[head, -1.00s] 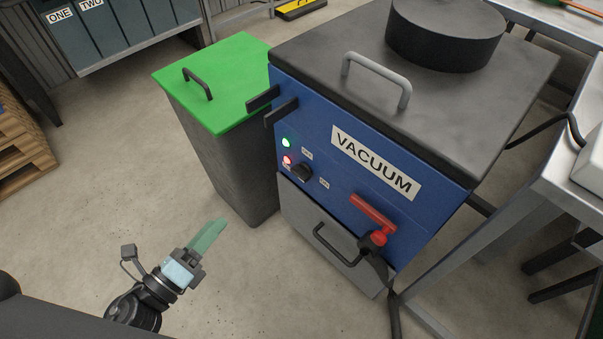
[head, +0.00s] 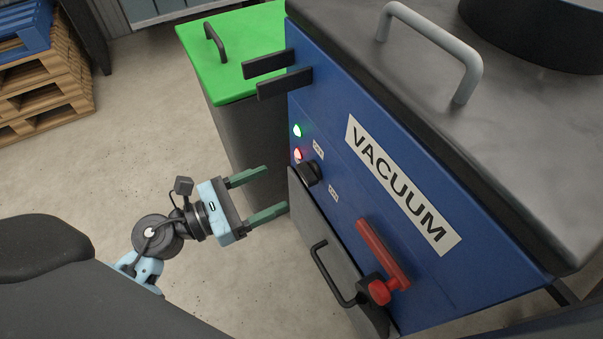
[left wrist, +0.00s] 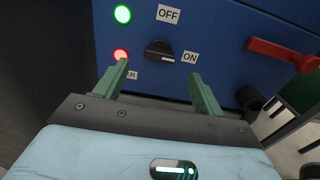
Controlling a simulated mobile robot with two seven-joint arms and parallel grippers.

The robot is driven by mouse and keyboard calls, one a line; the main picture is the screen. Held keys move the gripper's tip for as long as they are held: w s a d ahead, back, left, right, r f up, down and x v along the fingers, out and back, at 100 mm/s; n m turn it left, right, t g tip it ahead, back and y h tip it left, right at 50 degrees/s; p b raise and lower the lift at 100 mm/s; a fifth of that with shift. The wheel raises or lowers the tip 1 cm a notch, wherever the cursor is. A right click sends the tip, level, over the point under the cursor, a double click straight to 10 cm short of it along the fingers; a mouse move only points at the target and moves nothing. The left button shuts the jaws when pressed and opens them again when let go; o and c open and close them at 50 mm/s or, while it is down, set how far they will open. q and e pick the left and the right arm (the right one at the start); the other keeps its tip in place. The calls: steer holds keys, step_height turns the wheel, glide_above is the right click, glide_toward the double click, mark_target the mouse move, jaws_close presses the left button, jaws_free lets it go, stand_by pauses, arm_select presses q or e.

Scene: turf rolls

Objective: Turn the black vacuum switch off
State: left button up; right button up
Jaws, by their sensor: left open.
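The black vacuum switch (head: 312,173) is a round knob on the blue front panel of the vacuum (head: 400,180). In the left wrist view the switch (left wrist: 160,52) has a pale mark that points right, toward the ON label (left wrist: 190,57). The OFF label (left wrist: 168,14) sits above the knob. My left gripper (head: 276,189) is open and empty, its green fingers pointing at the panel, short of the knob and apart from it. In the left wrist view the knob shows above and between the fingertips (left wrist: 160,72). My right gripper is not in view.
A green light (head: 297,130) and a red light (head: 297,154) glow beside the switch. A red lever (head: 382,255) and a black drawer handle (head: 330,272) stick out lower down. Dark brackets (head: 280,75) project above. A green-lidded bin (head: 235,55) stands behind the gripper.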

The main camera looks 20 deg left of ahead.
mark_target(301, 176)
arm_select(q)
steer(key=x, duration=0.6)
steer(key=shift+w+d, duration=0.45)
steer(key=shift+w, duration=0.1)
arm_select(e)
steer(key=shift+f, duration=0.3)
arm_select(q)
steer(key=shift+c, duration=0.3)
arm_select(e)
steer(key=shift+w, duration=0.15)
arm_select(q)
steer(key=c, duration=0.9)
steer(key=shift+c, duration=0.2)
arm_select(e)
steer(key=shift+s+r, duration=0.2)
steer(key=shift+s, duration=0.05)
